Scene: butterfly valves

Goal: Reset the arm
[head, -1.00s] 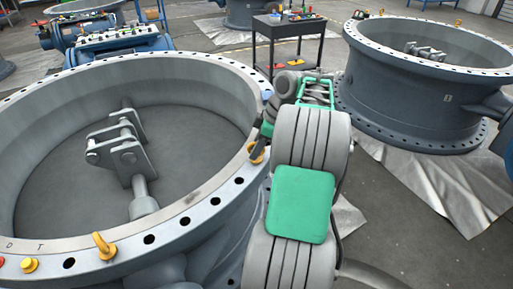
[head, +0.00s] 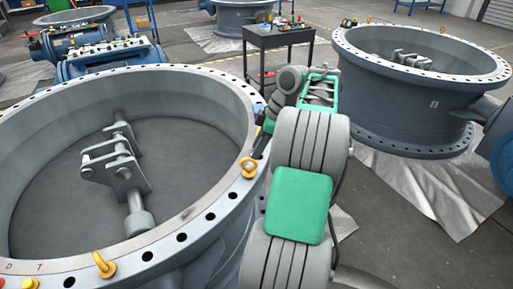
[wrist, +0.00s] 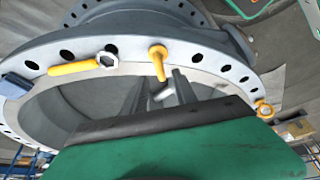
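My arm reaches forward in the middle of the head view, with its grey and green links bent over the near valve's rim. My gripper (head: 264,136) is a small dark shape at the arm's far end, beside the flange of the large near butterfly valve (head: 195,228). A yellow eye bolt (head: 248,168) on that flange stands just left of and below it, apart in the picture. In the wrist view a green and black part of my own arm end fills the bottom. The fingers are not clearly seen, so their opening and any held thing cannot be told.
A second large valve (head: 420,95) stands at the right on silver sheeting (head: 430,190). A dark tool cart (head: 280,40) stands behind my arm. The wrist view shows a bolted flange (wrist: 205,62) with a yellow eye bolt (wrist: 158,62) and a yellow-handled ring tool (wrist: 80,66).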

